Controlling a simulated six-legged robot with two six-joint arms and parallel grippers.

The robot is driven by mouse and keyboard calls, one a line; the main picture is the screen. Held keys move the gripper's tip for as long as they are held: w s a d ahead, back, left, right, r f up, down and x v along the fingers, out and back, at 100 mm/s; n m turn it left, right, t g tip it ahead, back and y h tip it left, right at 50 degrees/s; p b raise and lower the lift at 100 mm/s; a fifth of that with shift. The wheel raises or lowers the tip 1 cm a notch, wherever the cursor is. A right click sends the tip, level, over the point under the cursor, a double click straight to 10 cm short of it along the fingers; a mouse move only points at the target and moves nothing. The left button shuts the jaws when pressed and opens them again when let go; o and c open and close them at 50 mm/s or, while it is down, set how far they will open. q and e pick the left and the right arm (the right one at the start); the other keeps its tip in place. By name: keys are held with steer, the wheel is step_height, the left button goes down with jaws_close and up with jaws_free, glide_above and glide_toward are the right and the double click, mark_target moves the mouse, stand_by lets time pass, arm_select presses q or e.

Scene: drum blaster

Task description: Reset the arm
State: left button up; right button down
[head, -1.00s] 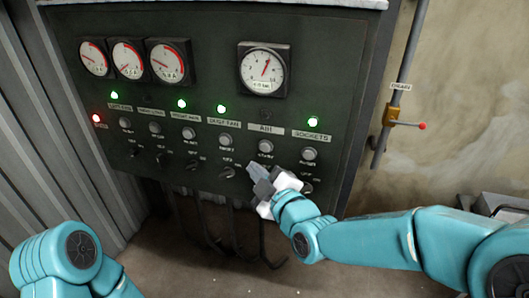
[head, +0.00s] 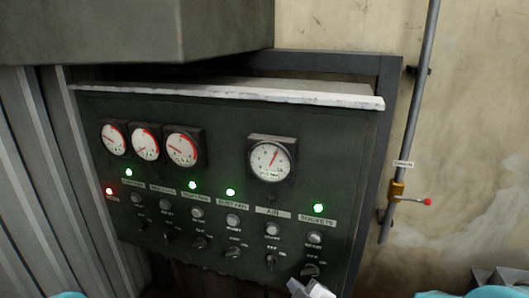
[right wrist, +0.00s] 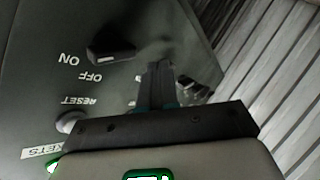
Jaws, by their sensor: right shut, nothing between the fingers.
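My right gripper (head: 311,289) shows only in part at the bottom edge of the head view, below the right end of the dark control panel (head: 225,112). In the right wrist view its dark fingers (right wrist: 158,85) are together with nothing between them. They are in front of the panel face, beside a dark switch knob (right wrist: 110,52) marked ON and OFF; I cannot tell how far off. A pale reset button (right wrist: 68,123) is at the lower left there. My left gripper is out of view.
The panel has dials (head: 270,160), several green lamps (head: 318,208) and one red lamp (head: 109,190). A pipe with a red-tipped valve handle (head: 427,202) runs up the wall at right. Corrugated metal (head: 35,180) stands at left.

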steer(key=s+d+f+m+g+h+p, duration=0.1)
steer(key=s+d+f+m+g+p, duration=0.25)
steer(key=s+f, duration=0.6)
arm_select(q)
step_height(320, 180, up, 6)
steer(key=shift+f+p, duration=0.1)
steer(key=shift+p, duration=0.25)
arm_select(e)
steer(key=s+f+m+g, duration=0.4)
steer(key=s+f+m, duration=0.1)
steer(key=s, duration=0.4)
steer(key=s+f+m+g, duration=0.4)
steer(key=s+m+g, duration=0.1)
steer(key=s, duration=0.5)
steer(key=shift+f+m, duration=0.4)
steer(key=shift+m, duration=0.45)
steer(key=shift+w+d, duration=0.1)
